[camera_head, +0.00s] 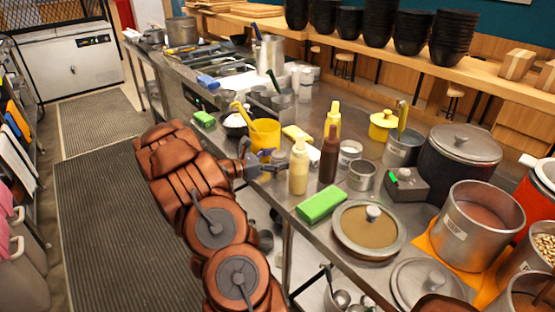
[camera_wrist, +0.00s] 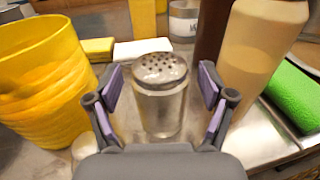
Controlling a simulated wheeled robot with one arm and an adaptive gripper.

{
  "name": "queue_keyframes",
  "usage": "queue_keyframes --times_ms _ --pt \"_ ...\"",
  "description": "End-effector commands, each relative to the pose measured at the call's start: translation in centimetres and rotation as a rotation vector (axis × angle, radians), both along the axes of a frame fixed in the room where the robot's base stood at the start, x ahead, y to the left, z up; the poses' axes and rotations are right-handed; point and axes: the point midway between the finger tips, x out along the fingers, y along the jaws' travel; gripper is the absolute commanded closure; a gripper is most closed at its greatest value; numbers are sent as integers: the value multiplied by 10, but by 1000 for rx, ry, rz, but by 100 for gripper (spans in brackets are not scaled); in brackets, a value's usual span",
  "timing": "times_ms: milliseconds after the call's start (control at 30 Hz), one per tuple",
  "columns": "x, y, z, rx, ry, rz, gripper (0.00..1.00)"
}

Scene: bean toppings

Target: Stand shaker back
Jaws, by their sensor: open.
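The shaker (camera_wrist: 160,108) has a perforated metal lid and a clear body. It stands upright on the steel counter in the wrist view. My gripper (camera_wrist: 162,88) is open, with one purple-padded finger on each side of the shaker and a visible gap on both sides. In the head view my gripper (camera_head: 254,165) is low over the counter's front edge, beside the yellow container. I cannot make out the shaker clearly in the head view.
A yellow ribbed container (camera_wrist: 42,85) is close on the left. A cream bottle (camera_wrist: 262,65) and a brown bottle (camera_head: 328,155) are close on the right. A green block (camera_head: 321,204) and a lidded pot (camera_head: 347,246) stand farther right along the counter.

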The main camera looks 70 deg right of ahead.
Motion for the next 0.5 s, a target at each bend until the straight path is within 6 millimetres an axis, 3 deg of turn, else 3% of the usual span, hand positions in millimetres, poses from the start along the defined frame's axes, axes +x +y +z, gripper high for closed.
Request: queue_keyframes --times_ms 167,500 --pt "14 14 1 -2 0 3 19" --pt "56 63 4 -1 -2 4 19"
